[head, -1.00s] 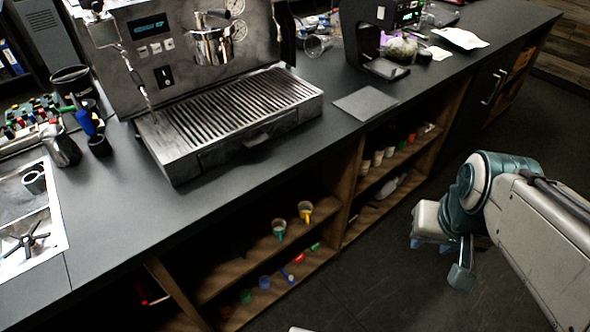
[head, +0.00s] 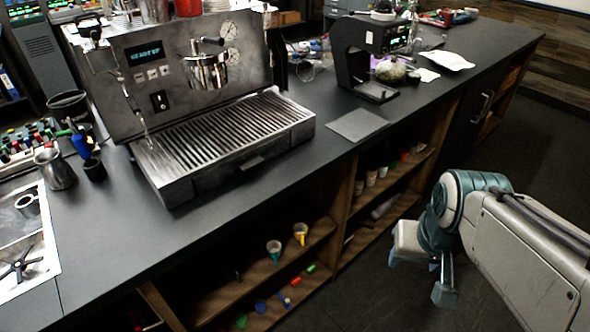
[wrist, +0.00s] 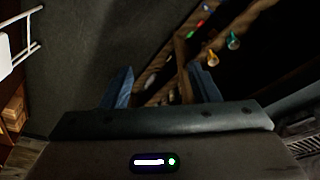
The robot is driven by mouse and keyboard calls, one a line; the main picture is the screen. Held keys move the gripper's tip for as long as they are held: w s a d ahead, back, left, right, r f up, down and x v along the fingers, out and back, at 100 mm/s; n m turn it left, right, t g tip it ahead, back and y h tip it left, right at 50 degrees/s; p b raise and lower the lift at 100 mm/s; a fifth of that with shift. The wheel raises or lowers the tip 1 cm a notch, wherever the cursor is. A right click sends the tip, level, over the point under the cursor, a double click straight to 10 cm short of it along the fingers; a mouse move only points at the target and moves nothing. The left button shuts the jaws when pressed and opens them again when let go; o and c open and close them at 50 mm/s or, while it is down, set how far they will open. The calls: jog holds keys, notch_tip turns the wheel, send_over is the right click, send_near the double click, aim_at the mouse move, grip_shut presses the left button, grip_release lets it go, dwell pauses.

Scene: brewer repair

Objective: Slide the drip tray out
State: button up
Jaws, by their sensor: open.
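The drip tray (head: 190,187) is a wide metal tray with a slatted grate, under the espresso machine (head: 170,75). It has a small dark handle (head: 251,163) on its front face. The tray sits on the dark counter and juts out in front of the machine. My gripper (head: 418,276) is low at the right, in front of the counter and well apart from the tray. In the wrist view its two blue fingers (wrist: 160,88) are spread with nothing between them. At the wrist view's right edge, a slatted grate (wrist: 301,146) shows in part.
The counter (head: 100,262) has open wooden shelves below with several cups and coloured items. A dark mat (head: 356,124) and a grinder (head: 360,60) stand right of the machine. The floor (head: 365,300) before the counter is clear.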

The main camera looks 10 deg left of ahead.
jog(key=o, duration=0.6)
jog(key=shift+w+a+f+n+t+h+b, duration=0.15)
jog(key=shift+w+f+n+b, duration=0.05)
jog(key=shift+w+f, duration=0.35)
jog(key=shift+w+a+f+n+t+h+b, duration=0.1)
jog(key=shift+w+f+n+t+h+b, duration=0.1)
jog(key=shift+w+f, duration=0.35)
jog(key=n+t+y+b, duration=0.8)
jog(key=n+y, duration=0.1)
jog(key=y, duration=0.5)
send_near(254, 166)
jog(key=v, duration=0.4)
jog(key=shift+w+f, duration=0.2)
jog(key=shift+w, duration=0.05)
jog(key=x, duration=0.4)
jog(key=b+x, duration=0.1)
jog(key=x, duration=0.8)
jog(key=shift+w+a+r+b, duration=0.2)
jog(key=shift+a+b, duration=0.1)
jog(key=shift+a, duration=0.1)
